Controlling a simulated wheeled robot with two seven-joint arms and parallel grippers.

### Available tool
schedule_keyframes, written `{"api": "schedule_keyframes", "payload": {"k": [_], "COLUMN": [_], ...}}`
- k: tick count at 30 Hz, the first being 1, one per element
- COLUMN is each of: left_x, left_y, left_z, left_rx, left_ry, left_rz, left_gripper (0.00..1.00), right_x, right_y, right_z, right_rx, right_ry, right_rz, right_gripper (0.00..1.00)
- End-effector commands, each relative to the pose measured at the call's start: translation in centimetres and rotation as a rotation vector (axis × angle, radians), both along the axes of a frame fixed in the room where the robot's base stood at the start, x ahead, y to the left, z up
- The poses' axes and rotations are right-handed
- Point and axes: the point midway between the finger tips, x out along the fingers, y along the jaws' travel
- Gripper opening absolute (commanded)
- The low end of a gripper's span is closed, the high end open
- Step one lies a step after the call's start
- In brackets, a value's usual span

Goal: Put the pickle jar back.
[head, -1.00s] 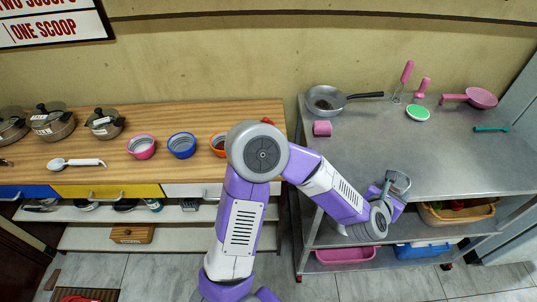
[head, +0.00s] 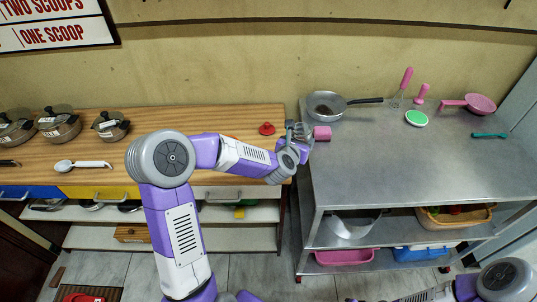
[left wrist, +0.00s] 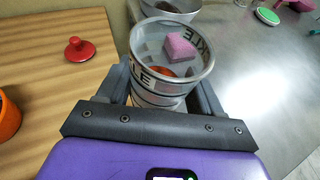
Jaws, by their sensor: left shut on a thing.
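My left gripper (head: 297,134) is shut on the clear pickle jar (left wrist: 150,95), which has dark lettering around it and an open top. In the head view the jar (head: 303,130) is at the gap between the wooden counter and the metal table, partly hidden by my gripper. A red lid with a knob (head: 267,128) lies on the wooden counter; it also shows in the left wrist view (left wrist: 79,50). Something orange-red shows low in or through the jar. My right arm enters at the bottom right; its gripper is not seen.
Pink utensils and a pink pan (head: 480,104) are further right. Several lidded pots stand at left. The table's middle is clear.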

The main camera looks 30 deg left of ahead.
Motion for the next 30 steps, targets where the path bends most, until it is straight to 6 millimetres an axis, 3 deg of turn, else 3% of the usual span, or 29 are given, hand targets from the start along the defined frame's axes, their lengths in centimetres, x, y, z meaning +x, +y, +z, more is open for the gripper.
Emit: {"api": "schedule_keyframes", "payload": {"k": [1,3,9,14,21,30], "left_x": [0.0,-0.2,-0.9,-1.1,-1.2,-1.1], "left_y": [2.5,4.9,9.4,10.7,10.7,10.7], "left_z": [0.5,0.7,0.8,0.3,-4.1,-6.6], "left_rx": [0.002,0.001,0.0,-0.001,-0.003,-0.002], "left_ry": [0.0,0.001,0.001,0.002,0.003,0.002], "left_rz": [0.022,0.036,0.063,0.068,0.068,0.069], "left_gripper": [0.3,0.3,0.3,0.3,0.3,0.3], "right_x": [0.0,0.0,0.0,0.0,0.0,0.0], "right_y": [0.0,0.0,0.0,0.0,0.0,0.0], "right_z": [0.6,0.9,1.5,1.4,0.0,-0.7], "right_rx": [0.0,0.0,0.0,0.0,0.0,0.0], "right_ry": [0.0,0.0,0.0,0.0,0.0,0.0], "right_rz": [0.0,0.0,0.0,0.0,0.0,0.0], "right_gripper": [0.4,0.4,0.4,0.4,0.4,0.4]}}
